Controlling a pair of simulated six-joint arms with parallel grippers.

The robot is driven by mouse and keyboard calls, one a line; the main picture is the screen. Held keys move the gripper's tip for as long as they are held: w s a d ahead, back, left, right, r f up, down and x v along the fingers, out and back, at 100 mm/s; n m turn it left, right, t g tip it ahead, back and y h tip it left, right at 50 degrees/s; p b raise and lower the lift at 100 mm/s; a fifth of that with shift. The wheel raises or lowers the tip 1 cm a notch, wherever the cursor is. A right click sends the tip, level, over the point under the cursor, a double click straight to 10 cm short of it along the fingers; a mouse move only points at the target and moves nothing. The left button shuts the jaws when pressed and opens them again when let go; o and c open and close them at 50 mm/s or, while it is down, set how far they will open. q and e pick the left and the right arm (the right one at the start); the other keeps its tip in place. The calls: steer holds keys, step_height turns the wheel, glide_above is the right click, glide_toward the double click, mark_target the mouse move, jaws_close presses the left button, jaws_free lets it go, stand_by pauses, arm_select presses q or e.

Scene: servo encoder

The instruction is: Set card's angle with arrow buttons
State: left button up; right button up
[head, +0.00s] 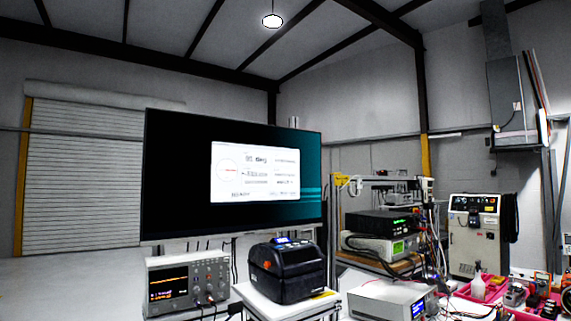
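A large dark monitor (180,175) stands in the middle of the head view, turned slightly. Rows of small text sit to the right of the dial, too small to read. I cannot make out arrow buttons on the card or elsewhere. Neither of my grippers is in view.
An oscilloscope (187,282) stands below the monitor at left. A black label printer (287,270) stands on a white stand beside it. Stacked instruments (382,223), a white power unit (390,299) and pink trays (480,291) with tools fill the right.

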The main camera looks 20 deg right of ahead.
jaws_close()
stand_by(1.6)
